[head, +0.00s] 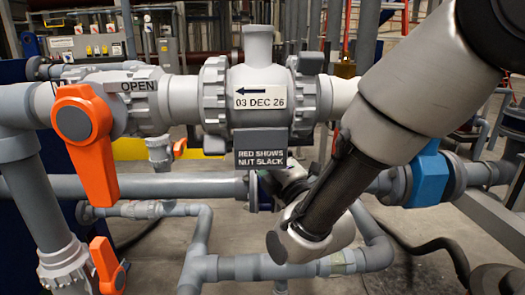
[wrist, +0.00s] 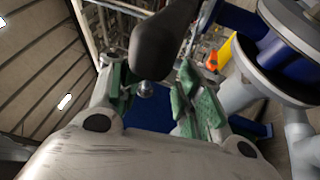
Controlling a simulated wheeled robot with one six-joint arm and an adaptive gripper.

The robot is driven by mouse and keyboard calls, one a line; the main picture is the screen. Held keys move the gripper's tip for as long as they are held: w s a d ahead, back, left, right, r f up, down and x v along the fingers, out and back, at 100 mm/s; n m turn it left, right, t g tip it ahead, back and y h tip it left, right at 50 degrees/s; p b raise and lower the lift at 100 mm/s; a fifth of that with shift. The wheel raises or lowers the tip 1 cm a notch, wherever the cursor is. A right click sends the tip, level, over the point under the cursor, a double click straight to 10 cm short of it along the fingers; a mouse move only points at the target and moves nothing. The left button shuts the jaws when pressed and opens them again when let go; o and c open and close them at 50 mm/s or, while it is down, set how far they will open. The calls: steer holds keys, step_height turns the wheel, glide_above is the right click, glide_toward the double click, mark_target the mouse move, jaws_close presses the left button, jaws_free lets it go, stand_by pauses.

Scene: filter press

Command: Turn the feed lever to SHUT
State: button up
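A large orange lever (head: 86,140) sits on the grey valve at the left in the head view. Its round hub is at the top and its arm hangs down, leaning slightly right. The word OPEN (head: 138,86) is on the valve body just right of the hub. I read no feed label. In the wrist view my gripper (wrist: 150,97) has its green-padded fingers spread, with no lever between them. A dark rounded part (wrist: 165,45) crosses in front; I cannot tell what it is. In the head view my arm reaches down right of the lever, apart from it; the fingertips are unclear there.
A second orange lever (head: 106,266) is at lower left, and a small orange handle (head: 180,148) hangs under the pipe. A central grey fitting (head: 262,80) carries a date label and a plate (head: 262,149) reading RED SHOWS NUT SLACK. A blue valve (head: 428,178) is at right. Pipes crowd below.

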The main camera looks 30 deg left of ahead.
steer(key=shift+o, duration=1.3)
steer(key=shift+r, duration=0.15)
steer(key=v, duration=0.9)
